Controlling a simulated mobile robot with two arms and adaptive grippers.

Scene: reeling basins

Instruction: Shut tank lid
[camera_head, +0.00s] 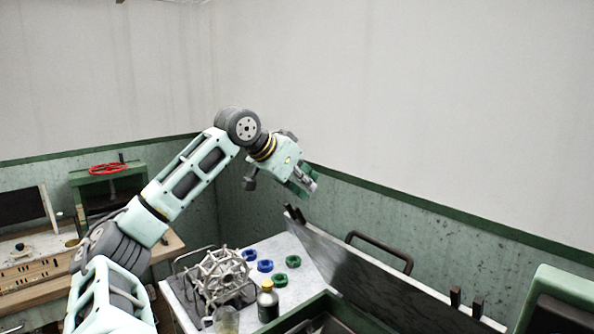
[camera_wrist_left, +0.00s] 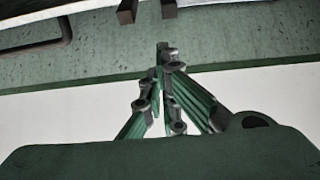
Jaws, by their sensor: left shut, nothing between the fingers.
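The tank lid (camera_head: 372,288) is a large grey panel standing raised and tilted behind the dark green tank (camera_head: 322,302) at the bottom of the head view. Dark prongs stick up at its top edge, and a dark looped handle (camera_head: 380,241) shows behind it. My left gripper (camera_head: 313,187) is shut and empty, up in front of the wall, above the lid's left end and apart from it. In the left wrist view my left gripper's fingertips (camera_wrist_left: 163,46) meet. Two dark prongs (camera_wrist_left: 147,9) and part of the handle (camera_wrist_left: 45,38) show beyond them. My right gripper is not in view.
A white table (camera_head: 308,277) left of the lid holds a grey lattice ball (camera_head: 220,273), blue and green rings (camera_head: 279,280), and a dark bottle (camera_head: 267,302). A wooden bench (camera_head: 40,292) stands at far left. The space around my left gripper is clear.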

